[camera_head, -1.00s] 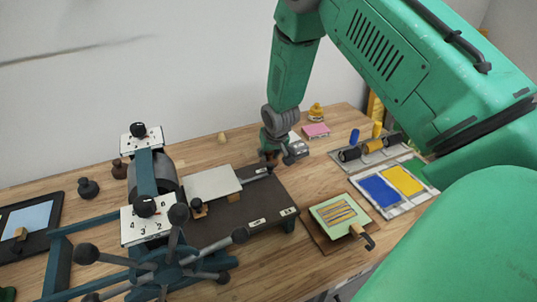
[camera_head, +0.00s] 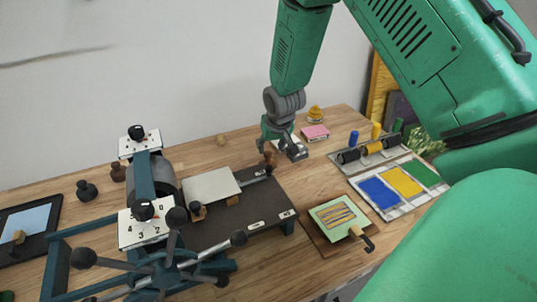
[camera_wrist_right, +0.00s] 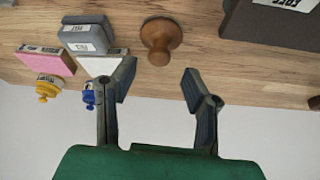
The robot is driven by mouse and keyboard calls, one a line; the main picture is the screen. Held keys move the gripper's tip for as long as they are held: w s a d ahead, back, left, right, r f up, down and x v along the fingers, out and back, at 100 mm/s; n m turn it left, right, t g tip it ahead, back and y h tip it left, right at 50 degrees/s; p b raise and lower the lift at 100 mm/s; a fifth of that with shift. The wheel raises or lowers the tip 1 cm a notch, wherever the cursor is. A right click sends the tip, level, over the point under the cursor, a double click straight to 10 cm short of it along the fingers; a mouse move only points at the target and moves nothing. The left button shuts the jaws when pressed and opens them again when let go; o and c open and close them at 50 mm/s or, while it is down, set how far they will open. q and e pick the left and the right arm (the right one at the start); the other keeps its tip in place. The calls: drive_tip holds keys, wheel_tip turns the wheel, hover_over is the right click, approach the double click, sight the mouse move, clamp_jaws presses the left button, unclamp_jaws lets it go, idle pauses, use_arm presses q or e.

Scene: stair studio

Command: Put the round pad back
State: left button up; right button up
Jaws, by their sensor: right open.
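A brown wooden round piece with a knob, which looks like the round pad (camera_head: 270,161), stands on the table just behind the dark bed of the press. It also shows in the right wrist view (camera_wrist_right: 160,38), beyond the fingertips and between their lines. My right gripper (camera_head: 272,141) is above it in the head view. In the wrist view the gripper (camera_wrist_right: 156,84) is open and empty, with a gap between its fingers and the piece. My left gripper is not in view.
The press (camera_head: 150,185) with its spoked wheel fills the left front. Grey blocks (camera_wrist_right: 84,34), a pink pad (camera_head: 315,132) and a yellow knobbed piece (camera_head: 315,114) stand right of the gripper. Ink slabs (camera_head: 404,181) and rollers (camera_head: 370,148) lie further right.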

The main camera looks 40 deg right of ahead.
drive_tip(key=shift+v, duration=2.65)
